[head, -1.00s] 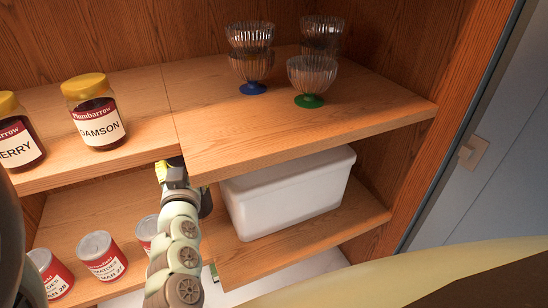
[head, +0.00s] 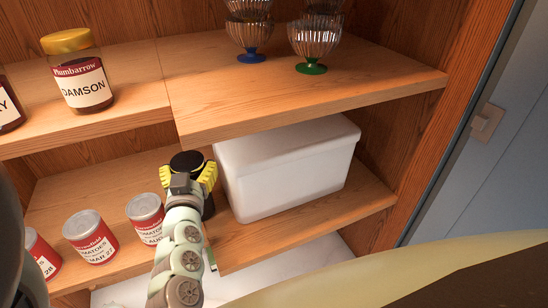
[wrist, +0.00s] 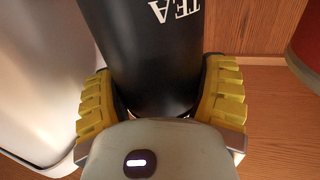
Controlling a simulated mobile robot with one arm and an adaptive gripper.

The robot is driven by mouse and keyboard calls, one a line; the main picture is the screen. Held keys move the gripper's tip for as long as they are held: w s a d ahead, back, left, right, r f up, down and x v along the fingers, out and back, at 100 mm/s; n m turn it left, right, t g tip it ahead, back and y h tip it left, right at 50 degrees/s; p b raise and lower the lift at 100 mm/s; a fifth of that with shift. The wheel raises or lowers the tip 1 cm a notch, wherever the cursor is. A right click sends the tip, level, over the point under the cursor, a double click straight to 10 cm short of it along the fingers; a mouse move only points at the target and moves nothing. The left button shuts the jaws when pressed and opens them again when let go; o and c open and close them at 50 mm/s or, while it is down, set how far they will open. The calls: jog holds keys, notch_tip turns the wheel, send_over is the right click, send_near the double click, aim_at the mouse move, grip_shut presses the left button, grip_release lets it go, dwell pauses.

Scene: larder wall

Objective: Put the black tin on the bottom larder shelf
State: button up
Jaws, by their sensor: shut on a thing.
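The black tin (wrist: 150,40) has white letters reading "TEA" and fills the top middle of the wrist view. My gripper (wrist: 160,95) is shut on it, with a yellow ribbed finger on each side. In the head view the tin's dark round top (head: 187,160) shows between the yellow fingers of my gripper (head: 190,175). The tin is at the bottom larder shelf (head: 255,243), between a tomato can and the white box.
A white box (head: 285,170) stands close to the right of the tin. Several tomato cans (head: 145,215) stand to the left. The upper shelf (head: 290,95) overhangs, holding a damson jar (head: 80,75) and glass dishes (head: 313,42).

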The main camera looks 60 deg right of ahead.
jog(key=o, duration=1.1)
jog(key=shift+r, duration=0.1)
jog(key=shift+a, duration=0.1)
jog(key=v, duration=1.2)
jog(key=shift+s+b, duration=0.1)
jog(key=shift+b, duration=0.2)
